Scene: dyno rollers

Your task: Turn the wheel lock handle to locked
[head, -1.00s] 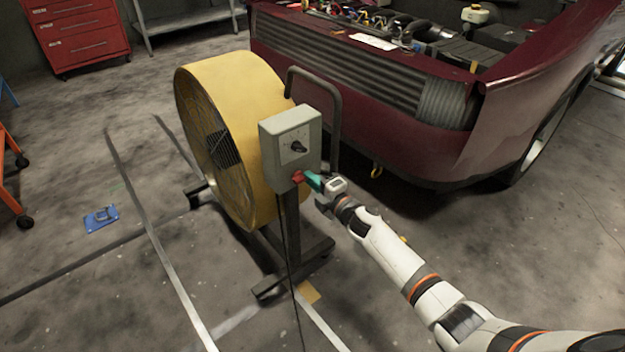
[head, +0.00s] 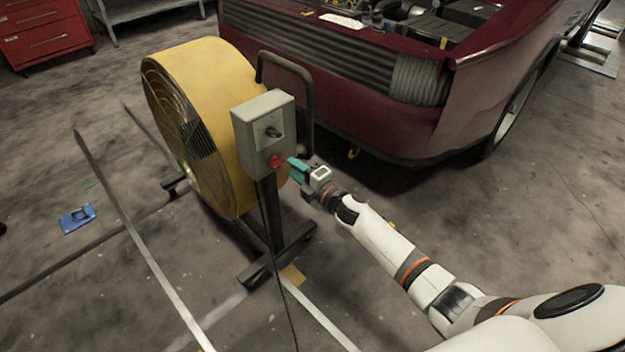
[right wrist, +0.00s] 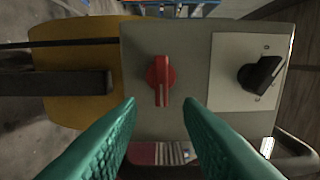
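A red handle (head: 277,162) with a pale line along it sits low on the grey control box (head: 250,122) of a yellow drum fan. It is the only red handle in view; I cannot read any lock marking by it. In the right wrist view the red handle (right wrist: 160,78) stands upright in the picture, just ahead of the fingertips and centred between them. My right gripper (head: 291,165), with green fingers, is beside the handle in the head view. Its fingers (right wrist: 160,108) are apart with nothing between the tips that I can see gripped. My left gripper is not in view.
A black selector knob (right wrist: 262,75) on a pale plate sits beside the red handle. The yellow fan (head: 210,125) stands on a dark wheeled frame (head: 275,250). A dark red car (head: 400,125) is close behind. A blue object (head: 77,218) lies on the floor at left.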

